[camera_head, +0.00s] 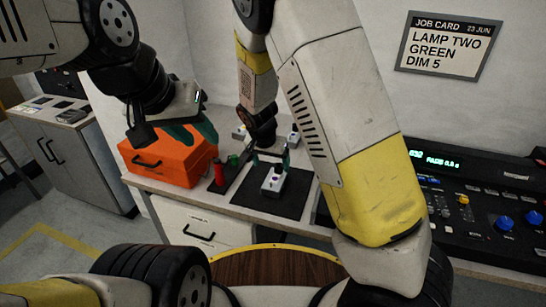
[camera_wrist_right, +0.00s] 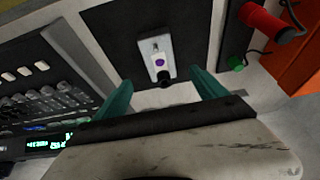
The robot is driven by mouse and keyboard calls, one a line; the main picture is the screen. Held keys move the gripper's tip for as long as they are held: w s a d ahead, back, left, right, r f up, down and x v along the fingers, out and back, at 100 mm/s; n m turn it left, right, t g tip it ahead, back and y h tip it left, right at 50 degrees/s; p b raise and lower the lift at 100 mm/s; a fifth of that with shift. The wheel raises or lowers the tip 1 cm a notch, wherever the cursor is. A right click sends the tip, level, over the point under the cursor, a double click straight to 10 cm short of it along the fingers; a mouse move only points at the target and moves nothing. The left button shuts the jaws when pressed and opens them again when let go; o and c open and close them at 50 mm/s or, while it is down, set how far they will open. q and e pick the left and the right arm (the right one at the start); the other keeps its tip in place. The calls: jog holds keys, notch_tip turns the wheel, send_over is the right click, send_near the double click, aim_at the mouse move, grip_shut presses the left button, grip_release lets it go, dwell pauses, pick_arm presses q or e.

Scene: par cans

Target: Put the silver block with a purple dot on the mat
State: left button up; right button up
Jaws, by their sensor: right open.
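The silver block with a purple dot (camera_head: 273,179) lies on the black mat (camera_head: 290,205) on the bench. In the right wrist view the block (camera_wrist_right: 152,47) shows its purple dot and a dark round end, with the mat (camera_wrist_right: 110,45) under it. My right gripper (camera_head: 270,158) is open just above the block. In the right wrist view its teal fingers (camera_wrist_right: 161,80) stand apart, to either side of the block's near end, with nothing held. My left gripper (camera_head: 195,133) is over the orange case (camera_head: 165,165); its teal fingers look apart and empty.
A red cylinder (camera_head: 219,172) and a green piece (camera_head: 233,160) stand left of the mat. Silver blocks (camera_head: 239,132) (camera_head: 294,138) lie behind. A control desk (camera_head: 480,215) borders the right. A job card (camera_head: 450,45) hangs on the wall.

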jog(key=s+d+r+n+y, duration=0.1)
jog(key=s+d+r, duration=0.3)
jog(key=r, duration=0.2)
jog(key=s+d+r+y, duration=0.2)
jog(key=s+d+r, duration=0.15)
jog(key=r, duration=0.25)
jog(key=s+d+r+n+y, duration=0.1)
jog(key=s+d+r, duration=0.3)
jog(key=r, duration=0.2)
jog(key=s+d+r+n+t, duration=0.1)
jog(key=s+d+r, duration=0.1)
jog(key=s, duration=0.3)
jog(key=s+d+r+n+t, duration=0.1)
jog(key=s+d+r, duration=0.1)
jog(key=s+r, duration=0.2)
jog(key=shift+s+r, duration=0.25)
jog(key=shift+s, duration=0.9)
